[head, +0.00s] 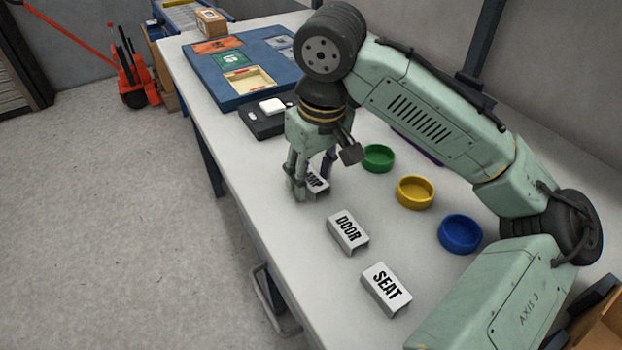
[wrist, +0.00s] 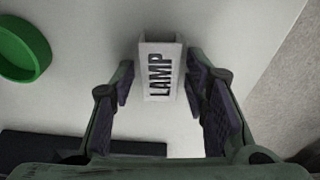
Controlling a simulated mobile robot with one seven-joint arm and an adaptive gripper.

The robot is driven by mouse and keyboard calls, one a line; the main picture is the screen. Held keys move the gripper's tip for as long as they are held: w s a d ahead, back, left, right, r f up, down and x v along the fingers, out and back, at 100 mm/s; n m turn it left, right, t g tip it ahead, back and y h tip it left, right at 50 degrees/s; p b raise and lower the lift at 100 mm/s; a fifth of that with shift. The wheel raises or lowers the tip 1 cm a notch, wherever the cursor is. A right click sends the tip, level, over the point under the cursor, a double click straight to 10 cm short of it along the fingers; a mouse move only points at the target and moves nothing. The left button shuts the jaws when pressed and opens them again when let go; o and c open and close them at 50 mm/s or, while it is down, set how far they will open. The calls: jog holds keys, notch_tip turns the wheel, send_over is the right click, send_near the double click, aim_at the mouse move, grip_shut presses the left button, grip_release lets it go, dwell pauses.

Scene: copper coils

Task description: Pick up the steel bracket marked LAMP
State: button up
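The steel bracket marked LAMP (wrist: 161,72) lies between the two fingers of my gripper (wrist: 163,92) in the wrist view. Both fingers stand apart, with a gap visible on each side of the bracket. In the head view the LAMP bracket (head: 318,183) is partly hidden behind my gripper (head: 314,180), which points down at the table around it. The bracket marked DOOR (head: 348,232) and the bracket marked SEAT (head: 386,290) lie in a row nearer the front.
A green dish (head: 378,158), a yellow dish (head: 415,192) and a blue dish (head: 460,233) stand to the right on the white table (head: 300,250). A dark box (head: 262,122) and a blue board (head: 212,88) lie behind my gripper.

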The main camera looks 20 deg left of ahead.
grip_shut()
dwell(0.4)
